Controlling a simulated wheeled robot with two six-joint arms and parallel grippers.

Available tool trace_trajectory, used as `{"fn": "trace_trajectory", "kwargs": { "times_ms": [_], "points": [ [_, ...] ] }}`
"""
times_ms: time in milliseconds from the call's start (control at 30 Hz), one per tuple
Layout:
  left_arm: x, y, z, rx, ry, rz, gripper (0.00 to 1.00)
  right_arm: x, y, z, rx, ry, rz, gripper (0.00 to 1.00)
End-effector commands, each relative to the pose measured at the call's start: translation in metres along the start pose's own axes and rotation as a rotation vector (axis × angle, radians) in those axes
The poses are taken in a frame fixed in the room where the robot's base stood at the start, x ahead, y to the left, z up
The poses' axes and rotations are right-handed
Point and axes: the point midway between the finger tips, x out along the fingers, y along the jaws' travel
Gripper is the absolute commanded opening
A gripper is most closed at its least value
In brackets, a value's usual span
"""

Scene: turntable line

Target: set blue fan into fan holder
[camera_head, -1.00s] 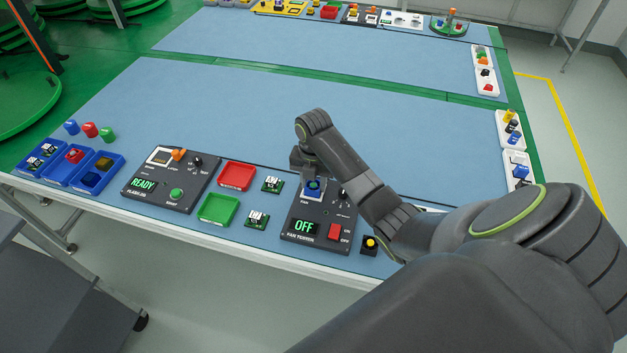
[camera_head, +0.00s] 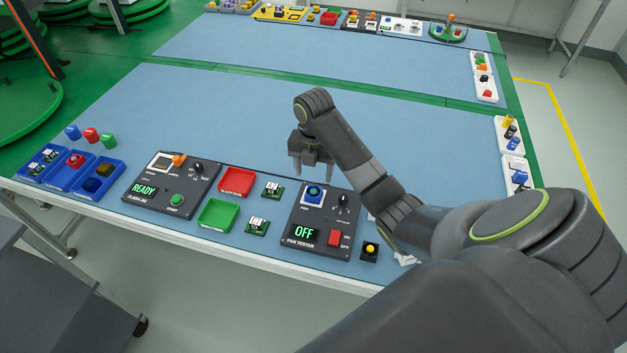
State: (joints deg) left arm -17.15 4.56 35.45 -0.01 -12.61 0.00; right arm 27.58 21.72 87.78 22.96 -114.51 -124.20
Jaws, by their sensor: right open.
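The blue fan (camera_head: 313,191) sits in the white-framed fan holder (camera_head: 303,200) at the upper left of the dark fan tester (camera_head: 297,224). It looks flat, but it is too small to tell if it is fully seated. The tester's display (camera_head: 304,232) reads OFF in green. My right gripper (camera_head: 312,168) is open and empty, fingers pointing down, just above and behind the fan and apart from it. My left gripper is not in view.
Left of the tester are small green boards (camera_head: 257,226), a red tray (camera_head: 237,181), a green tray (camera_head: 218,214) and the READY flasher (camera_head: 160,196). A yellow-button box (camera_head: 370,250) stands right of the tester.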

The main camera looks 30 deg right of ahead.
Motion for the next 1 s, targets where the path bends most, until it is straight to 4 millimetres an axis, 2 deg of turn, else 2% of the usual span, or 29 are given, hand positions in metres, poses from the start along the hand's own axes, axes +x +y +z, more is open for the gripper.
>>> {"fn": "trace_trajectory", "kwargs": {
  "times_ms": [33,67,500,733,1000],
  "points": [
    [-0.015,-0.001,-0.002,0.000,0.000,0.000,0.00,-0.018,0.000,0.000,0.000,0.000,0.000,0.61],
    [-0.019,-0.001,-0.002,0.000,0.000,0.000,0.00,-0.024,0.000,0.000,0.001,0.000,-0.001,0.61],
    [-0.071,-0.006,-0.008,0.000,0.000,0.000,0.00,-0.076,0.000,0.000,0.000,0.002,-0.001,0.61],
    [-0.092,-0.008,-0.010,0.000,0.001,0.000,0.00,-0.096,0.000,0.000,0.000,0.002,-0.001,0.61],
    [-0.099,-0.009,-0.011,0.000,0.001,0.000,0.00,-0.103,0.000,0.000,0.000,0.002,-0.001,0.61]
  ]
}}
